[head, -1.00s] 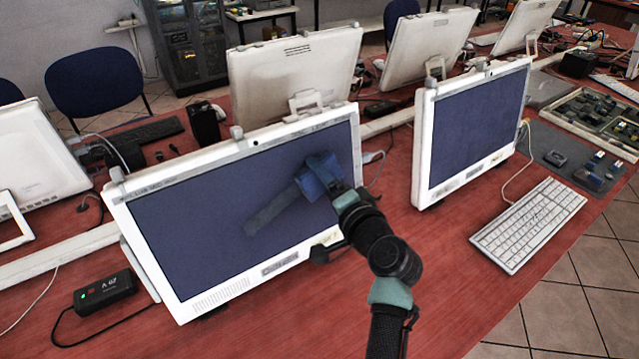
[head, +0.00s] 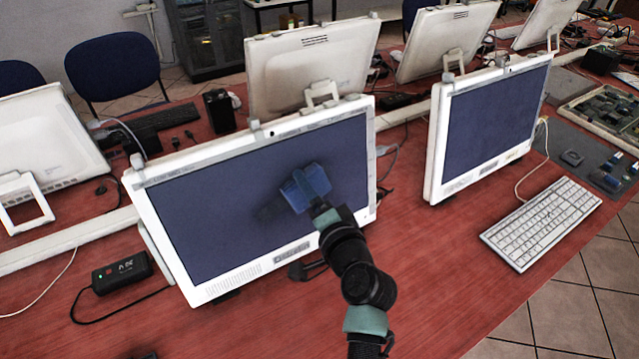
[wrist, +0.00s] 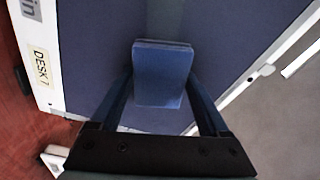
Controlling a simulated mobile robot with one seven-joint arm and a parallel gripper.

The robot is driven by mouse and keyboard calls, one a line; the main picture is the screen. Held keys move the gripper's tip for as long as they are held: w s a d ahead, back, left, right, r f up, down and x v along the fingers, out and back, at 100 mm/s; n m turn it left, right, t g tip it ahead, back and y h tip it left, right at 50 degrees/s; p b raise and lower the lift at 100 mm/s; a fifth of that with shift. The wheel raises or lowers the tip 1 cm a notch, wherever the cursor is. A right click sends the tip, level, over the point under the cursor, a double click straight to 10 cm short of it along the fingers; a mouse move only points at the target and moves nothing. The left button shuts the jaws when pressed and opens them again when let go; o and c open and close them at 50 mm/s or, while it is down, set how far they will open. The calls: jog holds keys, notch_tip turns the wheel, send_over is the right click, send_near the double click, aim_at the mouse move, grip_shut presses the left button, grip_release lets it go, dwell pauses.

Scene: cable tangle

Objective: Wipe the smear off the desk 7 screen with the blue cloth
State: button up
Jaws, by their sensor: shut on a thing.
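The desk 7 screen (head: 200,225) is the white-framed monitor at left centre; its label (wrist: 40,68) reads DESK 7 in the wrist view. My gripper (head: 319,205) is shut on the folded blue cloth (head: 303,186), which lies against the right half of the screen, seemingly touching it. In the wrist view the cloth (wrist: 163,72) sits between both fingers. A dark patch (head: 268,212) shows just left of the cloth; I cannot tell whether it is smear or shadow. A faint pale band (wrist: 165,18) runs beyond the cloth in the wrist view.
A second monitor (head: 490,120) and a white keyboard (head: 541,222) stand to the right. A black box (head: 121,272) with a cable lies at left front. More monitors (head: 310,75) stand behind. The red desk (head: 440,260) is clear between screen and keyboard.

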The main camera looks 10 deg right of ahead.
aim_at(258, 221)
jog(key=shift+s+a+f+p, duration=0.4)
jog(key=shift+s+a+f, duration=0.25)
jog(key=shift+a, duration=1)
jog(key=shift+s+a+f+p, duration=0.4)
jog(key=shift+s+a+f, duration=0.25)
jog(key=shift+a, duration=1)
jog(key=shift+s+a+f+p, duration=0.4)
jog(key=shift+s+a+f, duration=0.25)
jog(key=shift+a, duration=1)
jog(key=shift+s+r, duration=0.1)
jog(key=shift+d+r+v, duration=0.1)
jog(key=shift+d+v, duration=0.05)
jog(key=shift+v, duration=0.85)
jog(key=shift+d+r+v, duration=0.1)
jog(key=shift+d+v, duration=0.1)
jog(key=shift+v, duration=0.75)
jog(key=shift+d+v, duration=0.15)
jog(key=shift+v, duration=0.85)
jog(key=v, duration=0.2)
jog(key=shift+s+d+r, duration=0.15)
jog(key=shift+s+d, duration=0.15)
jog(key=shift+w, duration=0.1)
jog(key=shift+a+x, duration=0.15)
jog(key=shift+x, duration=0.95)
jog(key=shift+a+x, duration=0.2)
jog(key=shift+x, duration=0.9)
jog(key=shift+a+x, duration=0.15)
jog(key=shift+x, duration=0.95)
